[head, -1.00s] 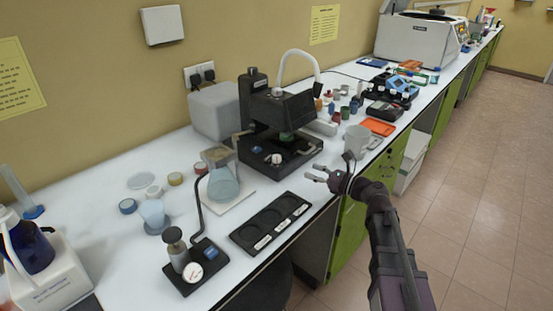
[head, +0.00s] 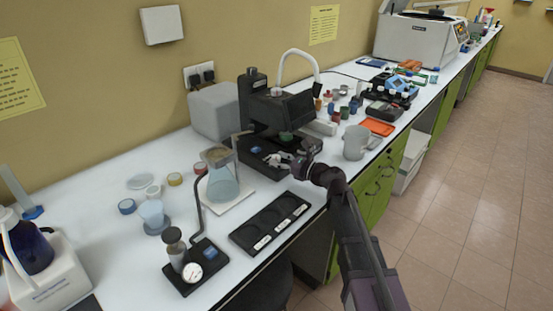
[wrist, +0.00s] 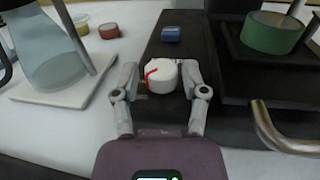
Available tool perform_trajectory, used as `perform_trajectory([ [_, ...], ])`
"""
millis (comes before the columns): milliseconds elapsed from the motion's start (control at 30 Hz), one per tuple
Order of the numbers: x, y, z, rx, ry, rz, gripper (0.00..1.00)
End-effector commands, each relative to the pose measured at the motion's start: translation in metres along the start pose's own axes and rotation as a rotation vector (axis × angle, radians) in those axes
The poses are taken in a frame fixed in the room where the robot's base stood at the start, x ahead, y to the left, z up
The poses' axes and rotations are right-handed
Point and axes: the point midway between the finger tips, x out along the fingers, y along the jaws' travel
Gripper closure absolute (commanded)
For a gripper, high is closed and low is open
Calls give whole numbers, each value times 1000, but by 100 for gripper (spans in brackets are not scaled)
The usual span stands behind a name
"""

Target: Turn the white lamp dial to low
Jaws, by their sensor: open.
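The white lamp dial (wrist: 160,76) is a short round knob with a red pointer line, on the front base of the black instrument (head: 285,118). My gripper (wrist: 160,80) is open, with one grey finger to the left and one to the right of the dial. Whether either finger touches it cannot be told. In the head view my gripper (head: 279,158) is at the instrument's front, and the dial there is hard to tell from the fingers. The red line points toward the lower left in the wrist view.
A blue block (wrist: 171,34) sits behind the dial, and a green ring (wrist: 272,32) is to the right. A curved metal handle (wrist: 285,138) is close on the right. A glass flask (head: 223,183) on a white plate is to the left. A grey mug (head: 356,142) is right.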

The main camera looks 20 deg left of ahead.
Motion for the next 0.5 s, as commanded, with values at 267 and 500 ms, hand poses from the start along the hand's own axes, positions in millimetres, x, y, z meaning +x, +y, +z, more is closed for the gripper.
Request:
perform_trajectory([
  [267, 13, 0, 0, 0, 0, 0, 43],
  [500, 13, 1, 0, 0, 0, 1, 43],
])
